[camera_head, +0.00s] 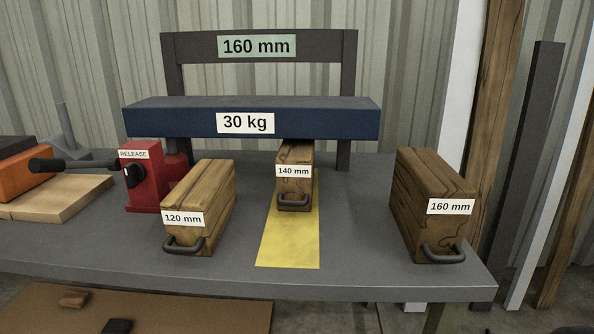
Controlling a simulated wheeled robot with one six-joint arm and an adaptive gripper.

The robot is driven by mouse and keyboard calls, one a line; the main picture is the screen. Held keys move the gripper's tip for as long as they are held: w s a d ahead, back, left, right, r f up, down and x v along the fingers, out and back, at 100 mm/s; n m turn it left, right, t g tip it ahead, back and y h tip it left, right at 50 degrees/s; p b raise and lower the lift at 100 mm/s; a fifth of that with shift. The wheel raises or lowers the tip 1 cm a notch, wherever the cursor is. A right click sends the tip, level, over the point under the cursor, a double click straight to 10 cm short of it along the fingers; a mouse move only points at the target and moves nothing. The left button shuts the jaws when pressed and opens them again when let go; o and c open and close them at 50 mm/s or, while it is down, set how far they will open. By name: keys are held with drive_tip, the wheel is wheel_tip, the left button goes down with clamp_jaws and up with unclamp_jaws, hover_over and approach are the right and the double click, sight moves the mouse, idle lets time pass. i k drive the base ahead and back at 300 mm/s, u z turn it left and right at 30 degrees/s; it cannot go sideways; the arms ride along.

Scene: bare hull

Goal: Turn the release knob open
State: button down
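The release knob (133,175) is a small black knob on the front left face of a red jack body (147,193). A white label (133,154) reading RELEASE sits above it. A small light mark shows on the knob; its exact setting is too small to tell. The red body stands on the grey bench, at the left end of a dark blue beam (300,120) labelled 30 kg. A dark lever handle (70,165) sticks out to the left of the red body. My gripper is not in view.
A wooden 140 mm block (295,195) stands on a yellow strip (290,240), its back under the beam. The 120 mm block (212,190) stands just right of the red body. The 160 mm block (420,190) is at right. A dark frame (346,80) rises behind.

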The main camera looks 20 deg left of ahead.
sight(135, 172)
drive_tip(key=u, duration=1.85)
drive_tip(key=k, duration=0.25)
drive_tip(key=u, duration=0.75)
drive_tip(key=i, duration=0.4)
drive_tip(key=z, duration=0.05)
